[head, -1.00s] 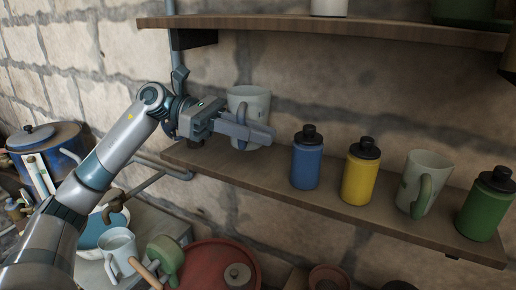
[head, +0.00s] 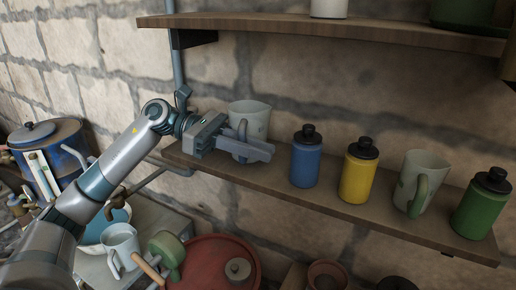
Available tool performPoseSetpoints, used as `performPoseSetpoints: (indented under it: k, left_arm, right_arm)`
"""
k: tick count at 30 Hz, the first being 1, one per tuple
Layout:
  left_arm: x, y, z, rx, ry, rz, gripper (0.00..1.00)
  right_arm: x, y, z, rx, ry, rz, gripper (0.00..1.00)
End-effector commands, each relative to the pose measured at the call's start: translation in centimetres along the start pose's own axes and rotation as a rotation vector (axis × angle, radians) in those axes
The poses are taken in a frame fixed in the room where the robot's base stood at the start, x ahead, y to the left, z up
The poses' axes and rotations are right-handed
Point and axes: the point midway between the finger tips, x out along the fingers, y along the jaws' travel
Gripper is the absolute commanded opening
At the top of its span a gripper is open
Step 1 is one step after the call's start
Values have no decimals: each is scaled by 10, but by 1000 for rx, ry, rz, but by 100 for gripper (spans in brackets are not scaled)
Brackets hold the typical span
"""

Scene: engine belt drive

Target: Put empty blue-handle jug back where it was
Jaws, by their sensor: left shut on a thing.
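The blue-handle jug (head: 250,117) is a pale, upright jug at the left end of the lower shelf (head: 340,207). Its blue handle (head: 242,130) faces me. My left gripper (head: 256,149) is shut on the handle, and its fingers hide the lower part of the jug. I cannot tell whether the jug's base touches the shelf, and its inside is hidden. My right gripper is not in view.
A blue bottle (head: 306,160), a yellow bottle (head: 358,174), a green-handle jug (head: 421,178) and a green bottle (head: 481,206) stand to the right. An upper shelf (head: 340,33) is above.

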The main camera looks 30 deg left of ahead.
Motion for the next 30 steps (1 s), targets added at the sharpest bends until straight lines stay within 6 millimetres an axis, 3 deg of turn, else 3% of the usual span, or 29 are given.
performPoseSetpoints:
  k: [5, 6, 8, 23, 30]
  left_arm:
    - [1, 0, -4, 0, 0, 0, 0]
    - [0, 0, -2, 0, 0, 0, 23]
    - [0, 0, -2, 0, 0, 0, 32]
    - [-2, 0, 0, -1, 1, 1, 32]
    - [-33, 1, -5, -2, 2, 4, 32]
  right_arm:
    - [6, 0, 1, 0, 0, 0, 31]
    - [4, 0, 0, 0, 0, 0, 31]
    - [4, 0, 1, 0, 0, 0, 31]
    - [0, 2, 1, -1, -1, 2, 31]
    - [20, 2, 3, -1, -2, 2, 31]
